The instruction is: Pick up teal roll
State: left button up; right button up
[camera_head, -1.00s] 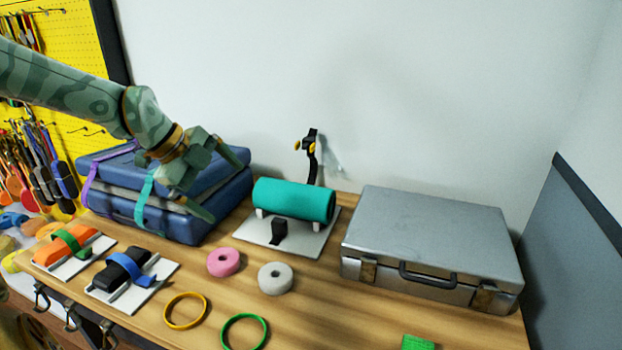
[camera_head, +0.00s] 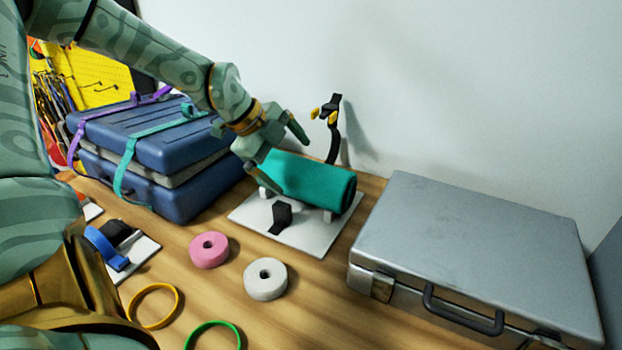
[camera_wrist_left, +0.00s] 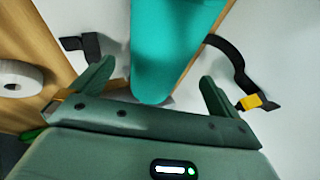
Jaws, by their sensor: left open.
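The teal roll (camera_head: 312,182) lies on its side on small white supports over a white board (camera_head: 318,240). My left gripper (camera_head: 280,158) is open at the roll's left end, with its fingers on either side of that end. In the left wrist view the teal roll (camera_wrist_left: 168,45) runs up from between the spread fingertips of the left gripper (camera_wrist_left: 157,74). I cannot tell whether the fingers touch it. The black strap (camera_head: 281,214) lies in front of the roll, and a black strap with yellow clips (camera_head: 333,130) stands up behind it. My right gripper does not show.
Blue cases (camera_head: 165,140) with purple and teal straps stand at left. A silver case (camera_head: 470,235) stands at right. A pink roll (camera_head: 209,250), a white roll (camera_head: 266,279) and yellow (camera_head: 155,288) and green (camera_head: 214,325) rings lie in front. The wall is close behind.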

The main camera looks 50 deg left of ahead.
aim_at(303, 176)
pick_arm(q)
jog(key=shift+w+d+f, duration=0.15)
jog(key=shift+w+f, duration=0.05)
jog(key=shift+f, duration=0.2)
jog(key=b+x, duration=0.3)
jog(key=x, duration=0.2)
jog(key=shift+f, duration=0.15)
jog(key=shift+r, duration=0.2)
jog(key=c, duration=1)
